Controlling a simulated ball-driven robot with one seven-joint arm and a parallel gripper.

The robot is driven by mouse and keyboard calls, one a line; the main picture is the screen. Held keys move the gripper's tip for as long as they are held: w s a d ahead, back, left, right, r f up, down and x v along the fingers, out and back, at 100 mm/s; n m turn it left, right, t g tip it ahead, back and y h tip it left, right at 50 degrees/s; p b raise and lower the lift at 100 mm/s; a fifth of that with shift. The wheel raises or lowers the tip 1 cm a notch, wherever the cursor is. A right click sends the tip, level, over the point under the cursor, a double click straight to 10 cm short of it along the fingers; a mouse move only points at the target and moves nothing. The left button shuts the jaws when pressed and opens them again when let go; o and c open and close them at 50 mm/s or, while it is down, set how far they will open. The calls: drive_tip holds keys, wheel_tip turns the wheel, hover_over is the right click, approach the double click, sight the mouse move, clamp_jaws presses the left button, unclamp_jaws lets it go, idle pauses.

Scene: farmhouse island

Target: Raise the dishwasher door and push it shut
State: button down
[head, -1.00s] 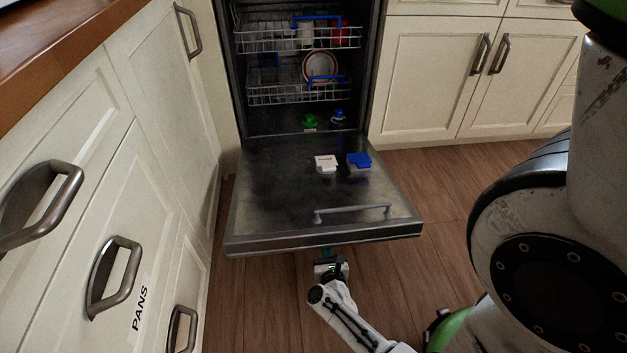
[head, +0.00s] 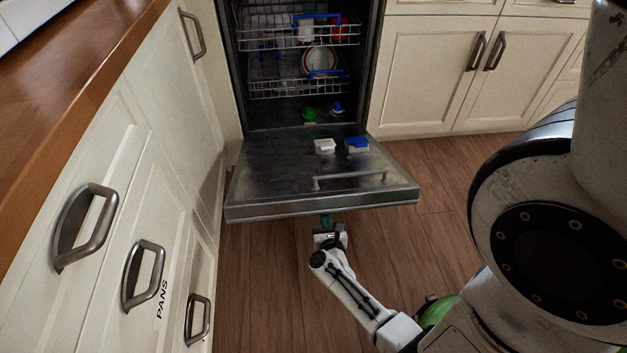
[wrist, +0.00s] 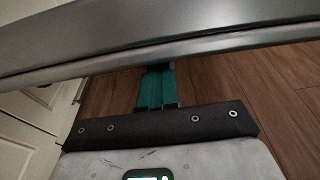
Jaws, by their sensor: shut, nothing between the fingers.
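The dishwasher door (head: 265,180) is lowered, tilted a little up from flat, with its inner face up. A metal bar (head: 350,180) shows near its free edge. My gripper (head: 326,219) is under the door's free edge, its fingertips partly hidden by the door. In the wrist view, the door's edge (wrist: 200,38) crosses the top, and my teal fingers (wrist: 156,86) are shut together with their tips at or under it. I cannot tell whether they touch the door.
The dishwasher's racks (head: 300,88) are inside the open cavity and hold dishes. A white piece (head: 325,146) and a blue piece (head: 357,144) lie on the door. Drawers with handles (head: 85,228) stand close on the left. The wooden floor (head: 262,285) before the door is clear.

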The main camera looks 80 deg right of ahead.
drive_tip(key=w+d+r+p, duration=0.1)
drive_tip(key=d+r+p, duration=0.1)
drive_tip(key=r+p, duration=0.2)
drive_tip(key=w+d+r+p, duration=0.1)
drive_tip(key=d+r+p, duration=0.2)
drive_tip(key=r+p, duration=0.2)
drive_tip(key=w+d+r+p, duration=0.1)
drive_tip(key=d+r+p, duration=0.2)
drive_tip(key=r+p, duration=0.2)
wheel_tip(320, 180, up, 3)
drive_tip(key=shift+w+r, duration=0.15)
drive_tip(key=w+d+r+p, duration=0.2)
drive_tip(key=d+r+p, duration=0.2)
drive_tip(key=d+r, duration=0.2)
drive_tip(key=w+d+r+p, duration=0.3)
drive_tip(key=d+r+p, duration=0.2)
drive_tip(key=r, duration=0.3)
drive_tip(key=shift+d, duration=0.5)
drive_tip(key=w+d+r+b, duration=0.1)
drive_tip(key=w+d+r, duration=0.2)
drive_tip(key=d+r, duration=0.2)
drive_tip(key=w+d+r+b, duration=0.1)
drive_tip(key=w+d+r, duration=0.2)
drive_tip(key=d, duration=0.7)
drive_tip(key=shift+w+d+r, duration=0.15)
drive_tip(key=shift+w+r, duration=0.05)
drive_tip(key=shift+r, duration=0.75)
